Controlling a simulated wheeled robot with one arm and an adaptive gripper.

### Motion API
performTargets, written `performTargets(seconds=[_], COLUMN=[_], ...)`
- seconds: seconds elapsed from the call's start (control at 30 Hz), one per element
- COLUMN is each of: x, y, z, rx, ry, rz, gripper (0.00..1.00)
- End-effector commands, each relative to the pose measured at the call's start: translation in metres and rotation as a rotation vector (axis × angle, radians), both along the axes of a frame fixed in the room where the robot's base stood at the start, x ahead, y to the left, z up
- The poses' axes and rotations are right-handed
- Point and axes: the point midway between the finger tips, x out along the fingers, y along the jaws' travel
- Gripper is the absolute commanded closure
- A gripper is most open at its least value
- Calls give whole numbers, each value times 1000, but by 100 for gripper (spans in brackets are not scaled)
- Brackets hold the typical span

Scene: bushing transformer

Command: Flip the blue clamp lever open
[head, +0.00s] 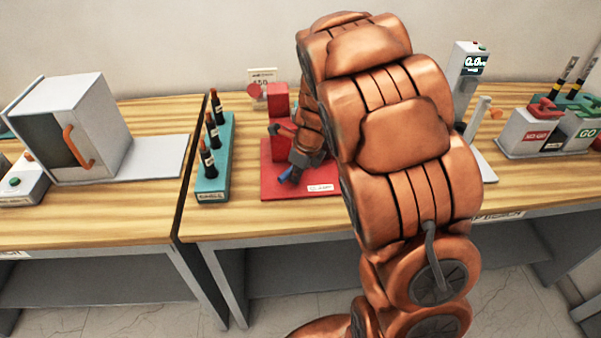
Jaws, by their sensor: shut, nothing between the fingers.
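The blue clamp lever (285,176) shows as a small blue piece low at the front of the red clamp fixture. The fixture has a red base plate (268,188) and a red upright block (278,97) on the table. My gripper (291,172) is dark, points down and is right at the lever, with its fingers shut and nothing between them. I cannot tell whether it touches the lever. My copper-coloured arm hides the right part of the fixture and most of the lever's surroundings.
A teal rack (213,185) with dark bottle-like pieces stands left of the fixture. Further left is a grey box (100,115) with an orange handle. The wooden table front (240,225) is clear.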

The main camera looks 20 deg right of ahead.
Motion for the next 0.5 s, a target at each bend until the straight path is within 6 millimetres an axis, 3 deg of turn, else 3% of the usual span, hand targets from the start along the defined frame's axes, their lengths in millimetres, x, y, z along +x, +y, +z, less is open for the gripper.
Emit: performTargets(seconds=[0.5], x=[4], y=[5], z=[1], rx=[3], ry=[-3], rz=[3], gripper=[100])
